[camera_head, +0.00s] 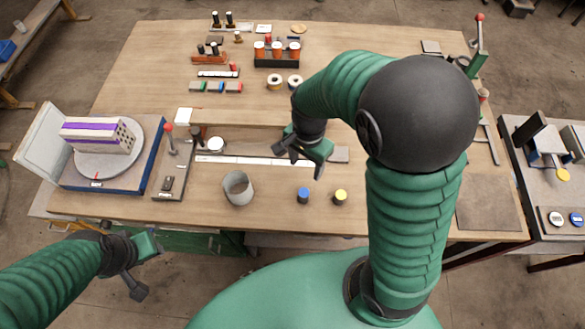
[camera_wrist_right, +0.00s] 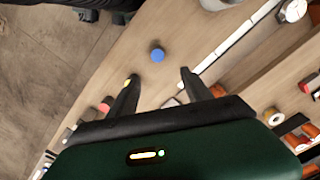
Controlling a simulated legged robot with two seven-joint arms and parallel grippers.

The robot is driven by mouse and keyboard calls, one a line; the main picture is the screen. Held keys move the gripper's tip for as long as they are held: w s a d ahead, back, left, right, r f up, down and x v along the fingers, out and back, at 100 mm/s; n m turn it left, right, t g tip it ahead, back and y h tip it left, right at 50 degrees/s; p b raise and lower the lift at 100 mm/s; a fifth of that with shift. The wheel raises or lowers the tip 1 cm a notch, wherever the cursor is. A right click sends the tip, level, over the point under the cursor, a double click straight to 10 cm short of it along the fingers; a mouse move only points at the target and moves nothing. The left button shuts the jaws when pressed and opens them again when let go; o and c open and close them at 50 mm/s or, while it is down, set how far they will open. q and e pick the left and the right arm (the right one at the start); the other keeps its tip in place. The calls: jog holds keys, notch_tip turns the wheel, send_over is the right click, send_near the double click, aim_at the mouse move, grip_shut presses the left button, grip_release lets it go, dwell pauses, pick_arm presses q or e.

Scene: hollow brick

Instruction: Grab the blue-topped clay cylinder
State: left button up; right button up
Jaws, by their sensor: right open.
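The blue-topped clay cylinder (camera_head: 303,195) stands upright near the front edge of the workbench. It also shows in the right wrist view (camera_wrist_right: 157,53), seen from above, beyond the fingertips and between their lines. My right gripper (camera_head: 302,160) is open and empty, above the bench and behind the cylinder, apart from it. Its two fingers show in the right wrist view (camera_wrist_right: 158,78). A yellow-topped cylinder (camera_head: 340,197) stands just right of the blue-topped one. My left gripper (camera_head: 142,266) is off the bench's front left edge, away from the cylinder; its jaw opening is unclear.
A grey cup (camera_head: 238,188) stands left of the blue-topped cylinder. A long white strip (camera_head: 250,161) lies behind it. A turntable (camera_head: 105,163) with a hollow brick (camera_head: 98,136) stands at left. Racks with small items (camera_head: 278,55) are at the back. Bare wood surrounds the cylinder.

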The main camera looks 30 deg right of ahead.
jog(key=b, duration=0.1)
send_over(305, 193)
jog(key=a, duration=0.1)
notch_tip(305, 193, down, 4)
jog(key=f, duration=0.7)
jog(key=shift+w+a+b, duration=0.25)
jog(key=shift+b, duration=0.1)
jog(key=f, duration=0.1)
jog(key=d+f, duration=0.1)
jog(key=f, duration=0.1)
jog(key=d+f, duration=0.1)
jog(key=f, duration=0.1)
jog(key=shift+s+d, duration=0.2)
jog(key=shift+s, duration=0.05)
jog(key=shift+w+a, duration=0.1)
jog(key=shift+a, duration=0.2)
jog(key=shift+w+a, duration=0.15)
jog(key=shift+a, duration=0.45)
jog(key=shift+c, duration=0.2)
jog(key=shift+a+r, duration=0.1)
jog(key=shift+c, duration=2.5)
jog(key=shift+s+d, duration=0.2)
jog(key=shift+d, duration=0.5)
grip_shut()
pick_arm(q)
jog(key=shift+s+a+f, duration=0.8)
jog(key=shift+a+f, duration=0.05)
pick_arm(e)
jog(key=shift+a, duration=0.1)
